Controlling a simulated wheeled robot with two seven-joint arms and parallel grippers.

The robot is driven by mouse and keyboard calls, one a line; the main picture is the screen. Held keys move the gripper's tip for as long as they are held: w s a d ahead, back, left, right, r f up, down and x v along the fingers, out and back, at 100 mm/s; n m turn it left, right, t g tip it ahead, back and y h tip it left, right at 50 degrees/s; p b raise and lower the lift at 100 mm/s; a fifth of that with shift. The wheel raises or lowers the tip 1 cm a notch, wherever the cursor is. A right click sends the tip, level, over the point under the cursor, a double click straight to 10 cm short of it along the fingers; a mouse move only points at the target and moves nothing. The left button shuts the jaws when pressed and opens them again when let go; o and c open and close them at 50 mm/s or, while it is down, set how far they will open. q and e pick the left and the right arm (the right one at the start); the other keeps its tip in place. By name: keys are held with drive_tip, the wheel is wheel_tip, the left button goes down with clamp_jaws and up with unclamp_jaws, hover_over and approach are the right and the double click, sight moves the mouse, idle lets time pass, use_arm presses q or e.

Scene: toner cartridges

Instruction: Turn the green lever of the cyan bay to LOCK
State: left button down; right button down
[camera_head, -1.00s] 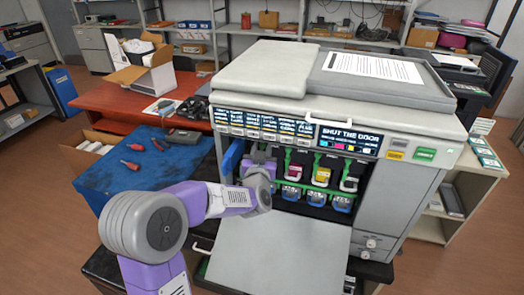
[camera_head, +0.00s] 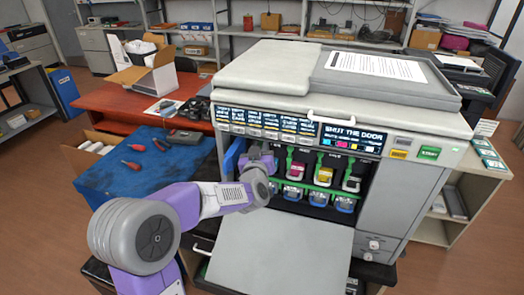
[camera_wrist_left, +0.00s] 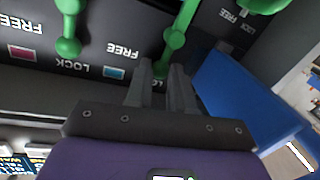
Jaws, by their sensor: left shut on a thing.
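The printer (camera_head: 430,122) stands with its front door folded down and a row of toner bays showing. The cyan bay's green lever (camera_wrist_left: 181,38) shows in the left wrist view, close to the cyan marker (camera_wrist_left: 113,72). My left gripper (camera_wrist_left: 163,75) is shut on the lever's end, at lettering partly hidden by the fingers that begins "LO". The word FREE stands clear of the lever, to its left. In the head view my left gripper (camera_head: 261,160) is at the leftmost bay and hides it; its fingertips are hidden. My right gripper is not in view.
A blue panel (camera_wrist_left: 240,100) stands close beside my left gripper. Other green levers (camera_wrist_left: 68,46) stick out nearby. The lowered door (camera_head: 280,250) lies below my arm. Red-handled tools lie on a blue-topped surface (camera_head: 110,180) at left.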

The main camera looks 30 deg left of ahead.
use_arm(q)
drive_tip(key=c, duration=1.3)
unclamp_jaws()
drive_tip(key=shift+o, duration=0.2)
drive_tip(key=v, duration=0.7)
drive_tip(key=shift+s+d, duration=0.2)
drive_tip(key=shift+s, duration=0.05)
